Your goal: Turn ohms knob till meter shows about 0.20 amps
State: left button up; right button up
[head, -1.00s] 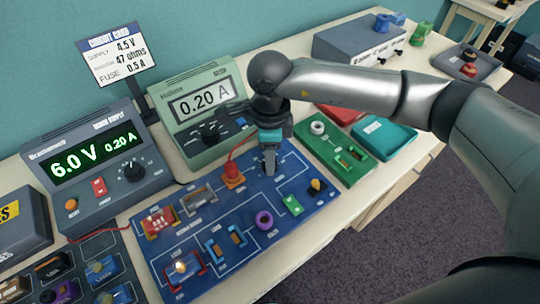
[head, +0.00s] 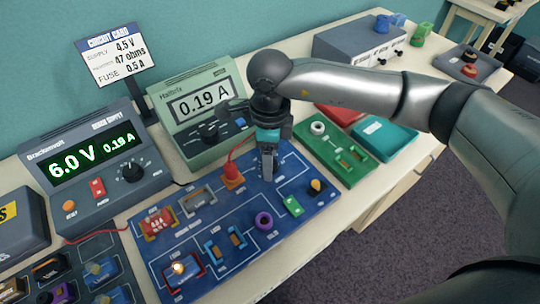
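The meter (head: 192,128), a green box, reads 0.19 A on its display (head: 201,101). My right gripper (head: 268,176) points straight down at the upper right part of the blue circuit board (head: 215,265). Its fingers look close together at the board surface, where they hide the ohms knob; the meter reading shifts while they are there. The bench supply (head: 95,165) shows 6.0 V and 0.19 A. A small lamp (head: 180,268) on the board glows. My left gripper is not in view.
An orange plug (head: 233,177) with a red lead stands just left of the gripper. A purple ring (head: 264,221) and a green part (head: 293,206) are nearby. A green board (head: 335,152) and teal tray (head: 384,139) lie to the right. A circuit card (head: 117,55) stands behind.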

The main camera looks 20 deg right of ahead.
jog(key=shift+r, duration=0.1)
notch_tip(320, 180, up, 15)
jog(key=p, duration=0.1)
dwell(0.3)
jog(key=shift+s, duration=0.1)
dwell(0.3)
